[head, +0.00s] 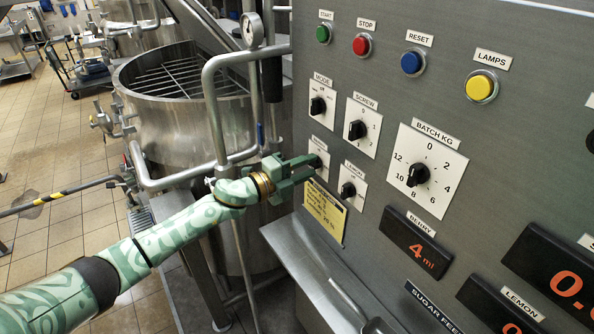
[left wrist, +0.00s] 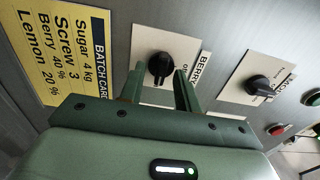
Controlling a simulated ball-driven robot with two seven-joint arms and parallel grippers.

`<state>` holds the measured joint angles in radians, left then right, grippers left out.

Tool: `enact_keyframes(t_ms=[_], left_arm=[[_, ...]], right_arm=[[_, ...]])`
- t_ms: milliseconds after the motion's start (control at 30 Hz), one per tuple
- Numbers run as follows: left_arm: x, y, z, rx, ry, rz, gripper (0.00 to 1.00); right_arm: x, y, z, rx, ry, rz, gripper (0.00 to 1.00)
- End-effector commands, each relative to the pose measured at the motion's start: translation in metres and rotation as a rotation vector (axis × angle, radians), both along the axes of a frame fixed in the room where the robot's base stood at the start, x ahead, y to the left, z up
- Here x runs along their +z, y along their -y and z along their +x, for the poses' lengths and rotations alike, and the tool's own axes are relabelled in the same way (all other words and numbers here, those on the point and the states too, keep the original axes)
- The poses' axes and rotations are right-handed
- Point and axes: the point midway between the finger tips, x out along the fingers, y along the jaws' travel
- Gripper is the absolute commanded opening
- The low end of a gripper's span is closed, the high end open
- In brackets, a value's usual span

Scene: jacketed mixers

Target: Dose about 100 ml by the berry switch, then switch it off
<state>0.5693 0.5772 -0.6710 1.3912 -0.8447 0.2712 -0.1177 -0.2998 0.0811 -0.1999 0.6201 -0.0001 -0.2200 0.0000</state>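The berry switch, a black knob on a white plate (head: 319,150), is partly hidden behind my left gripper in the head view. In the left wrist view the knob (left wrist: 160,68) shows between the two fingertips, beside its "BERRY" label. I cannot tell for sure which way it points. My left gripper (head: 312,167) is open, its green fingers to either side of the knob; whether they touch it is unclear. It also shows in the left wrist view (left wrist: 160,85). The berry display (head: 417,244) reads 4 ml in orange. My right gripper is not in view.
The lemon knob (head: 348,190) sits close to the right of my gripper, the mode knob (head: 318,106) above, the screw knob (head: 357,130) upper right. A yellow batch card (head: 325,211) is below. A steel mixer vessel (head: 185,110) and pipes stand at left.

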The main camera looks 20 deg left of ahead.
Motion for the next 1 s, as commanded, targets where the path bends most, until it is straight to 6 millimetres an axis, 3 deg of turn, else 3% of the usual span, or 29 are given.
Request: enact_keyframes(t_ms=[167, 600, 800, 1000], left_arm=[[-0.001, -0.014, -0.017, 0.001, -0.003, 0.001, 0.33], [-0.004, -0.083, -0.107, 0.000, -0.005, 0.003, 0.33], [-0.002, -0.097, -0.125, 0.001, -0.003, 0.001, 0.33], [-0.001, -0.100, -0.128, 0.000, -0.002, 0.001, 0.33]], right_arm=[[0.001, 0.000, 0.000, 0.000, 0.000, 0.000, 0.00], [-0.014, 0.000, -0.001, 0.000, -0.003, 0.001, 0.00], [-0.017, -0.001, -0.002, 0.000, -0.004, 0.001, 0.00], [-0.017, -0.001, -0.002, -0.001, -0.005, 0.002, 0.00]])
